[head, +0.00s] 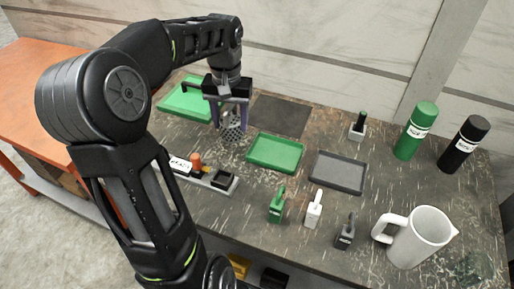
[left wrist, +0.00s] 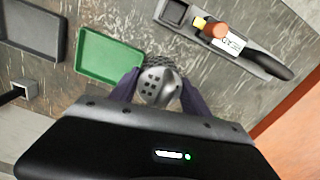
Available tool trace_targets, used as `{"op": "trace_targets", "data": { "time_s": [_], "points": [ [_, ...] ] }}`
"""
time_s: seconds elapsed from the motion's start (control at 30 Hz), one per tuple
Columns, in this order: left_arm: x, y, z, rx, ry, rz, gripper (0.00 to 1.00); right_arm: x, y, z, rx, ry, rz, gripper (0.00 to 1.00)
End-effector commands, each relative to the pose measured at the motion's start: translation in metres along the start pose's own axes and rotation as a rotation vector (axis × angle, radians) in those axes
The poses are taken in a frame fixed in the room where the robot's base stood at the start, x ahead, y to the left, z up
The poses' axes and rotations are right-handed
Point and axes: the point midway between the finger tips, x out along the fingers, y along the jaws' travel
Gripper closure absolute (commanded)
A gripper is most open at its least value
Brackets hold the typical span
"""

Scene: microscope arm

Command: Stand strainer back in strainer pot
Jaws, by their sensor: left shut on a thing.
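My left gripper (head: 228,103) points down over the back left of the table, its purple fingers shut on a grey metal piece. In the left wrist view this piece, apparently the strainer (left wrist: 157,86), shows between the fingers (left wrist: 160,92) as a rounded end with dark holes. A dark mesh part (left wrist: 166,62) shows just beyond it; the head view also shows mesh (head: 232,132) below the fingers. I cannot tell whether the mesh is part of the strainer or a separate pot, nor whether it touches the table. My right gripper is not in view.
A green tray (head: 274,153) and grey tray (head: 338,173) lie right of the gripper; another green tray (head: 184,101) lies left. A grey holder (head: 217,185) is in front. Small handled pots, a white jug (head: 420,238) and two bottles stand to the right. A dark mat (head: 280,116) lies bare.

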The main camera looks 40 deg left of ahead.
Motion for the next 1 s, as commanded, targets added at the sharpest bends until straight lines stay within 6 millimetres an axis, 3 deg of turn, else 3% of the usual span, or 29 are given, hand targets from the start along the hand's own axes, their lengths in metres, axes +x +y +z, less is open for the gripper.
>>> {"op": "trace_targets", "data": {
  "time_s": [0.3,0.67,1.0],
  "points": [
    [0.051,0.000,0.001,0.001,-0.004,0.000,0.89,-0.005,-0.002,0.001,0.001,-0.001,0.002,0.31],
    [0.057,0.000,0.001,0.001,-0.002,0.000,0.89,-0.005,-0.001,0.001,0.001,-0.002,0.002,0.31],
    [0.092,0.000,0.001,0.000,-0.003,0.000,0.89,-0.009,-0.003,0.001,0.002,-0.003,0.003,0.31]
  ]
}}
